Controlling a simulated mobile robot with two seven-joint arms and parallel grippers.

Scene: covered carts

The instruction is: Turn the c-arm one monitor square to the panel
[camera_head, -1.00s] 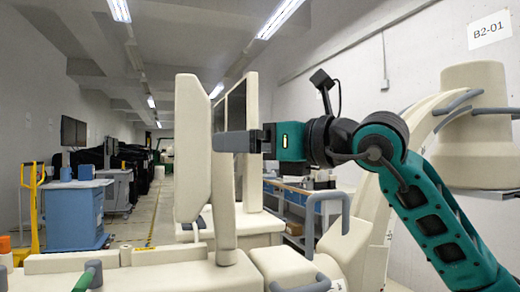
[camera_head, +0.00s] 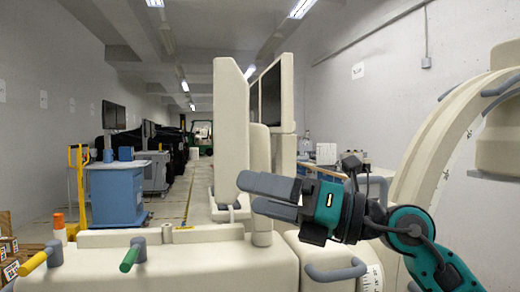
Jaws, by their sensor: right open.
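Two cream monitors stand upright at the centre. The near monitor (camera_head: 231,130) shows its plain cream side, and its screen is hidden. The far monitor (camera_head: 285,92) shows part of a dark screen facing left. I cannot tell which is the task's monitor, or which surface is the panel. A cream post (camera_head: 261,235) rises from the cart below the near monitor. My right gripper (camera_head: 247,195) is open, its two grey fingers pointing left in front of the post and low beside the near monitor. No object shows between them. My left gripper is out of view.
The cream cart top (camera_head: 185,265) fills the front, with yellow and green-tipped handles (camera_head: 131,256). A large cream C-arm (camera_head: 440,150) curves at the right. A blue cart (camera_head: 118,197) and yellow pallet jack (camera_head: 78,175) stand left. The aisle beyond is open.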

